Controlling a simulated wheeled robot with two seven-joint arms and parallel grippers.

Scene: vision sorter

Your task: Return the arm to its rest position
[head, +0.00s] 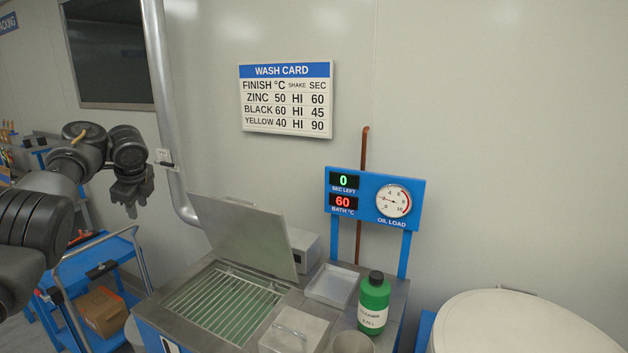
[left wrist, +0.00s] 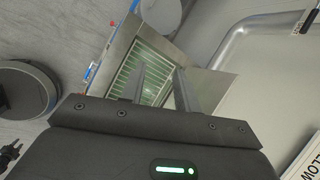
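My left arm comes in from the left in the head view, bent, with the left gripper (head: 131,208) pointing down in the air. It is left of the wash bath and above the blue cart. In the left wrist view the two fingers of the left gripper (left wrist: 157,92) stand apart with nothing between them. The bath's green slatted basket shows beyond them. My right gripper is in neither view.
The wash bath (head: 151,311) has its lid (head: 243,236) raised. A green bottle (head: 374,297) and a shallow tray (head: 331,285) stand beside it. A blue cart (head: 103,257) holds a cardboard box (head: 102,311). A vertical pipe (head: 160,75) runs near my gripper.

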